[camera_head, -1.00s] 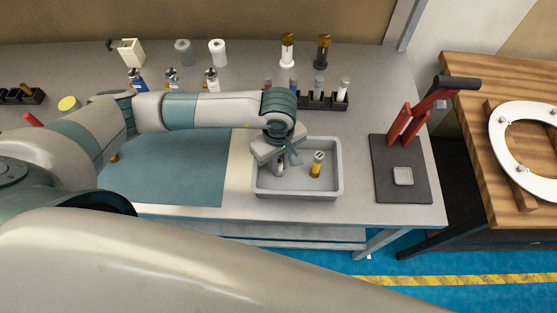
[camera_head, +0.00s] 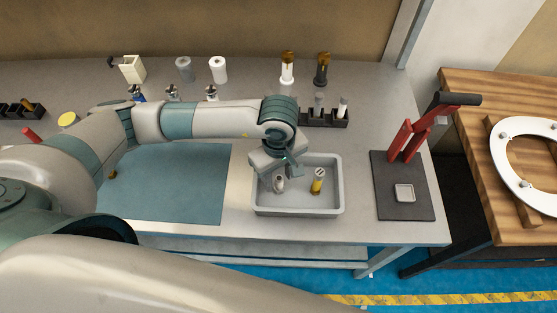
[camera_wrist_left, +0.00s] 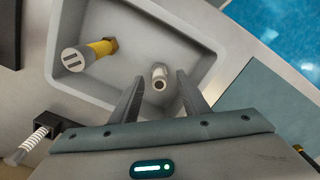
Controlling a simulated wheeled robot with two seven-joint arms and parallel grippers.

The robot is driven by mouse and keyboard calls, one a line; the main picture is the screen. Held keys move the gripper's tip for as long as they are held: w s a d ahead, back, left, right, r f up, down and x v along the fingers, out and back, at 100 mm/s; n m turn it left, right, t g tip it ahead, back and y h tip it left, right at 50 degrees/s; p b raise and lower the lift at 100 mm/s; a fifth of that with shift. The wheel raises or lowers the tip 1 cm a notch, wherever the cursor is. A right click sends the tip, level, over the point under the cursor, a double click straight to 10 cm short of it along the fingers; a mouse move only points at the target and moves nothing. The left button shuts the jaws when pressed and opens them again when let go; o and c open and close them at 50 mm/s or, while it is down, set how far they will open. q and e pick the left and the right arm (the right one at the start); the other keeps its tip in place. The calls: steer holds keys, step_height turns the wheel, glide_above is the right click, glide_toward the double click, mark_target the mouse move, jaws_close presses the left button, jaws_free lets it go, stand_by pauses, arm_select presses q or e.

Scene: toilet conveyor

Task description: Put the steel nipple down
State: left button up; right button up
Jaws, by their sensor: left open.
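The steel nipple (camera_head: 279,183) is a small silvery hollow piece inside the grey tray (camera_head: 297,212), left of its middle. In the left wrist view the nipple (camera_wrist_left: 160,76) shows its open end, between the two fingertips, with a gap visible on each side. My left gripper (camera_head: 277,175) is over the left part of the tray, pointing down. In the left wrist view the gripper (camera_wrist_left: 159,85) is open. My right gripper is out of view.
A dark rack (camera_head: 325,119) is behind the tray.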

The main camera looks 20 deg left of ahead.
mark_target(279, 178)
arm_select(q)
step_height(279, 178, up, 8)
steer(key=b, duration=0.3)
steer(key=shift+r, duration=0.1)
steer(key=shift+r+b, duration=0.3)
steer(key=shift+r, duration=0.45)
